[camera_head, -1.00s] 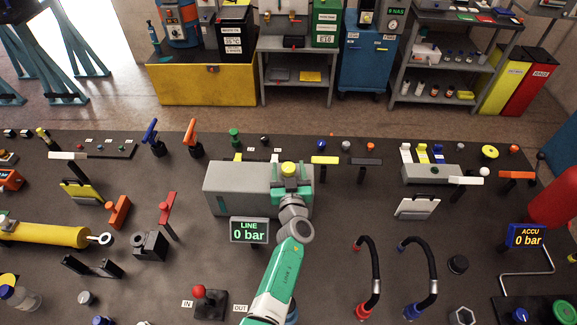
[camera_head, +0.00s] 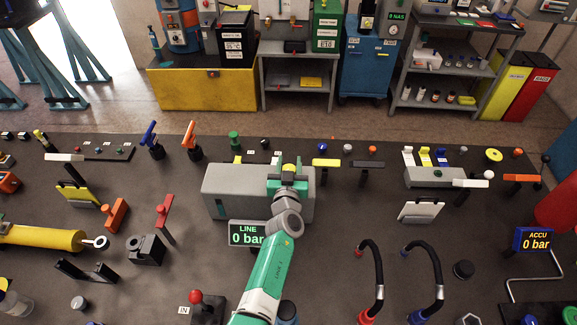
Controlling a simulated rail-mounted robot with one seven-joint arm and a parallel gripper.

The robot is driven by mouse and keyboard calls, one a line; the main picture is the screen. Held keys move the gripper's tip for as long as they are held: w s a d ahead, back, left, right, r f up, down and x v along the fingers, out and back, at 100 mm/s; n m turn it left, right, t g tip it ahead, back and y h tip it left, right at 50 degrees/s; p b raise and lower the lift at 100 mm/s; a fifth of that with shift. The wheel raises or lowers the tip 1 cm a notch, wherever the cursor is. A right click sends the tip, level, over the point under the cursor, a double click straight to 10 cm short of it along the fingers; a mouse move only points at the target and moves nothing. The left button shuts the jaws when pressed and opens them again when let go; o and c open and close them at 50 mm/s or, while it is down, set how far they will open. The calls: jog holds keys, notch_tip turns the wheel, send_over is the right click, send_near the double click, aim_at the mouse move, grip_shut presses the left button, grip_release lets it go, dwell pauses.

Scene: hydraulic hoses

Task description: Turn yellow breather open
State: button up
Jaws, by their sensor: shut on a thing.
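The yellow breather (camera_head: 288,168) is a small round yellow cap on top of the grey box (camera_head: 236,190) in the middle of the bench. Only a small part of it shows; my gripper and wrist hide the rest. My gripper (camera_head: 288,172) is over the grey box, shut on the breather, with my arm reaching up from the bottom of the picture. The fingertips themselves are hard to make out.
A LINE display (camera_head: 247,233) reading 0 bar stands in front of the box, close to my arm. A yellow-handled lever (camera_head: 326,162) stands just right of the box. Two black hoses (camera_head: 437,262) arch at the right front. Bare bench lies between box and hoses.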

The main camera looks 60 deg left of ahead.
jog(key=shift+f+m+t+h+b, duration=0.3)
jog(key=shift+f+m+t+b, duration=0.1)
jog(key=shift+t+b, duration=0.3)
jog(key=shift+w+r+m+t+h+b, duration=0.1)
jog(key=shift+r+m+t+h+b, duration=0.2)
jog(key=shift+r+m+h+b, duration=0.1)
jog(key=o, duration=1)
jog(key=shift+c, duration=0.2)
